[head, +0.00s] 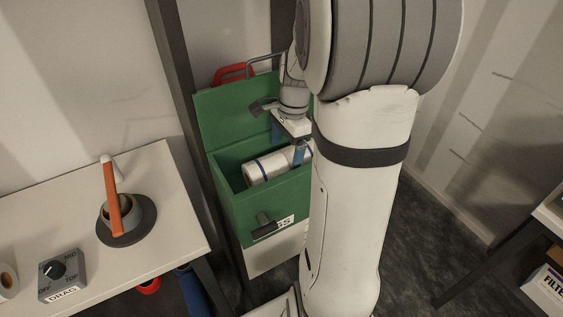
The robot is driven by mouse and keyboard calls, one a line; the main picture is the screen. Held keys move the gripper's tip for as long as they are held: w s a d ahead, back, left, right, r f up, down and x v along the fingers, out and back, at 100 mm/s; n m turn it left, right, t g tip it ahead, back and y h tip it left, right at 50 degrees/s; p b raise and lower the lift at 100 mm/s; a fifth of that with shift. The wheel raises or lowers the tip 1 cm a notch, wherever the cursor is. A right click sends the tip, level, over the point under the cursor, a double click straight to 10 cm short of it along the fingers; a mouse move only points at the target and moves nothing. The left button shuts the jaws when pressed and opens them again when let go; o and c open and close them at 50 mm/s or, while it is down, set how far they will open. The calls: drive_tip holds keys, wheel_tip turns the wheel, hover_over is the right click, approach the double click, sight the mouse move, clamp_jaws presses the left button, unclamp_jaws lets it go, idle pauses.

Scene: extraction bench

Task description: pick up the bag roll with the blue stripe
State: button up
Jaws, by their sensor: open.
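The bag roll (270,164) is a white cylinder with a blue stripe near its left end. It lies inside an open green box (243,214), and its right part is partly hidden by my gripper and arm. My gripper (287,152) points down into the box at the right part of the roll, with its blue fingers apart. One finger shows in front of the roll and the other behind it. I cannot tell whether either finger touches it.
The box's green lid (228,110) stands raised behind it, near a dark post. A white table (163,211) at left carries an orange-handled tool (110,187) in a round holder and a grey dial box (62,275). Another bench edge shows at far right. Dark floor lies between.

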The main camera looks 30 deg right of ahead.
sight(283, 162)
drive_tip(key=f, duration=0.2)
drive_tip(key=a+f, duration=0.1)
drive_tip(key=f, duration=0.1)
drive_tip(key=shift+s+f, duration=0.15)
drive_tip(key=shift+f, duration=0.25)
drive_tip(key=shift+c, duration=0.4)
drive_tip(key=c, duration=0.9)
drive_tip(key=shift+o, duration=0.2)
drive_tip(key=shift+r, duration=0.15)
